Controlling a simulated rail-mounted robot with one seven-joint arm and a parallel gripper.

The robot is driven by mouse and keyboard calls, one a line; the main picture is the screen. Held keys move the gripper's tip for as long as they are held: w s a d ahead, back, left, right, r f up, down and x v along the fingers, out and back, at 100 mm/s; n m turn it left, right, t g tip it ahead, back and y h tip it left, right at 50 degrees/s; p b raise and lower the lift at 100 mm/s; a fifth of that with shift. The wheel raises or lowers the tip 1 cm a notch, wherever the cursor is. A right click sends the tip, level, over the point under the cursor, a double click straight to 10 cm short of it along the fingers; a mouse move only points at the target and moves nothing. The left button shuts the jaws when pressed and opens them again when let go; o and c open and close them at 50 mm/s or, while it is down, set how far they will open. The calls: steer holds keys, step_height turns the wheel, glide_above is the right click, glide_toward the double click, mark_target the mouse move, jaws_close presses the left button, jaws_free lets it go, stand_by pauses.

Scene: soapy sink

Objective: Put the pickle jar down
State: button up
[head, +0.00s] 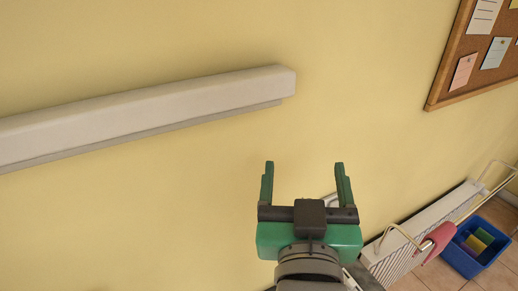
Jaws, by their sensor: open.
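My gripper (305,172) is in the head view, low and right of centre, in front of a plain yellow wall. Its two green fingers point up in the picture and stand wide apart. Nothing is between them. No pickle jar shows in this view.
A long pale rail or ledge (150,112) runs along the yellow wall (180,40) at the left. A cork board (480,60) with papers hangs at the upper right. A white radiator (420,235), a pink cloth (438,238) and a blue bin (476,246) are at the lower right.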

steer(key=s+a+r+n+t+y, duration=0.1)
steer(key=s+a+r+t, duration=0.4)
steer(key=s+r, duration=0.5)
step_height(320, 180, up, 2)
steer(key=a+y, duration=0.1)
steer(key=a, duration=0.1)
steer(key=shift+a, duration=0.3)
steer(key=shift+r, duration=0.2)
steer(key=shift+y, duration=0.4)
step_height(320, 180, up, 6)
steer(key=p, duration=0.6)
steer(key=shift+w+f, duration=0.1)
